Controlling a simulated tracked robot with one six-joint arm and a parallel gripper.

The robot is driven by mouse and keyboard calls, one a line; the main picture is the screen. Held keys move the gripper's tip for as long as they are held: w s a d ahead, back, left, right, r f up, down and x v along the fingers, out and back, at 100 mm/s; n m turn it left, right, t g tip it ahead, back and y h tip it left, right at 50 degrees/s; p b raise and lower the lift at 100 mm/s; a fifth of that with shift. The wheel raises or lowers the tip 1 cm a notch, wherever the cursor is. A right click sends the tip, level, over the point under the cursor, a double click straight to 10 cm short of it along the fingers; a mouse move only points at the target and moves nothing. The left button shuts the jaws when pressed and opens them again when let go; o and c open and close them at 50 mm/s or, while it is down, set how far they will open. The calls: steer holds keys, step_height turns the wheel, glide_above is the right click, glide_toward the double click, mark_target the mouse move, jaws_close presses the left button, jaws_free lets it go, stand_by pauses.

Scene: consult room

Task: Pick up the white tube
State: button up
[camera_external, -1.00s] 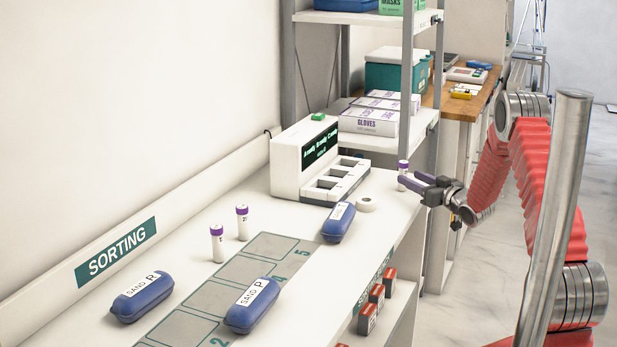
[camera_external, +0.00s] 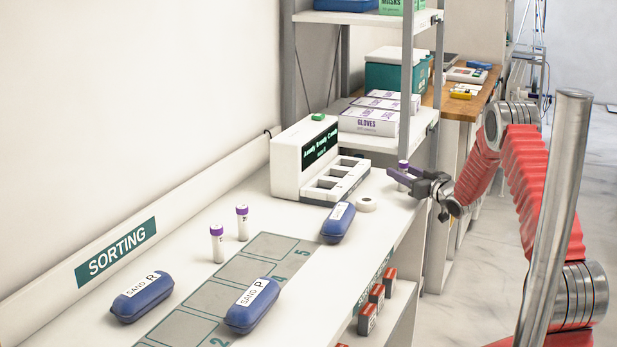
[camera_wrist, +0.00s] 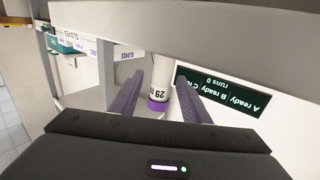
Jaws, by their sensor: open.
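A white tube with a purple cap (camera_external: 403,166) stands at the far right end of the sorting table, partly hidden by my gripper. My gripper (camera_external: 397,178) is open and reaches it from the right. In the wrist view the picture is upside down; the white tube (camera_wrist: 158,93), marked with "29", shows between the two purple fingers, with no clear contact. Two other white tubes with purple caps stand upright near the wall, one in front (camera_external: 217,245) and one behind (camera_external: 242,224).
A white analyser (camera_external: 292,160) with a dark display and slots stands left of my gripper. A tape roll (camera_external: 366,204) and blue sandbags (camera_external: 338,222) lie on the table. A metal shelf post (camera_external: 406,90) rises behind the gripper.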

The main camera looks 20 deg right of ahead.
stand_by(0.5)
jaws_close()
stand_by(0.3)
